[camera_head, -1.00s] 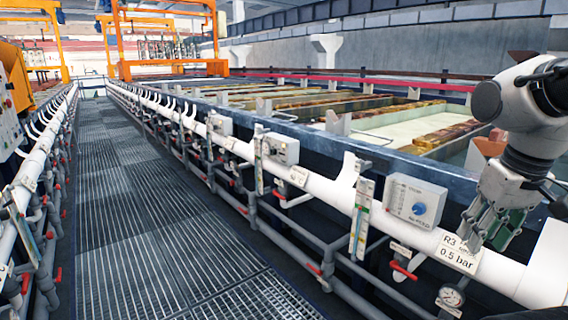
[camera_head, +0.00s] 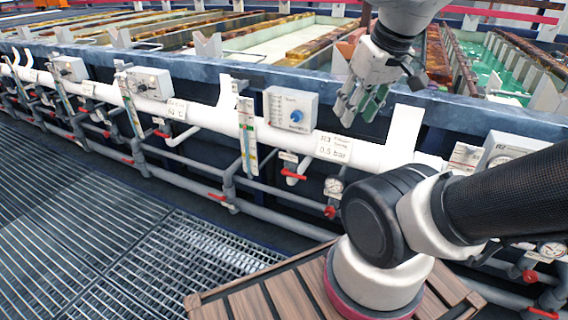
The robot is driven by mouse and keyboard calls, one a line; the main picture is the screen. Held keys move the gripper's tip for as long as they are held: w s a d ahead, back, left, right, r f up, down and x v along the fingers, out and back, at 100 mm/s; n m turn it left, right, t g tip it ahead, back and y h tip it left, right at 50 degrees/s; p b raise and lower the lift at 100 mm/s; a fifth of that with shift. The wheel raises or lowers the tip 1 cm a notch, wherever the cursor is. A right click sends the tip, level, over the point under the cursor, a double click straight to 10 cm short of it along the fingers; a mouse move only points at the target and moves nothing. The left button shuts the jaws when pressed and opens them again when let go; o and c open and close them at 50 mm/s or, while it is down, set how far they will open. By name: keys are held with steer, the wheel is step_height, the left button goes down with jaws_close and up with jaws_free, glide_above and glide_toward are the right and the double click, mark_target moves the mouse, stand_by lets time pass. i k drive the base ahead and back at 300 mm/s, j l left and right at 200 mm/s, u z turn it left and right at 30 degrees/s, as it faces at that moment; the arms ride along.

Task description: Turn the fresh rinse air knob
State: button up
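A grey control box (camera_head: 275,100) with a round blue knob (camera_head: 297,115) is mounted on the white pipe, near the middle of the camera_head view. The print on the box is too small to read with certainty. To its right, a label (camera_head: 335,147) on the pipe reads "R3" and "0.5 bar", with a blurred line between. My gripper (camera_head: 358,108) hangs fingers down, to the right of the box and apart from it. Its fingers, with green pads, look spread and hold nothing. The knob is unobstructed in this view.
The white pipe (camera_head: 215,116) runs along the blue tank edge (camera_head: 250,75). A white upright gauge strip (camera_head: 247,135) stands just left of the box. Red-handled valves (camera_head: 293,175) and a pressure gauge (camera_head: 333,187) sit below. The grated walkway (camera_head: 90,220) is clear.

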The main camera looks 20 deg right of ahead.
mark_target(329, 211)
steer(key=z, duration=0.95)
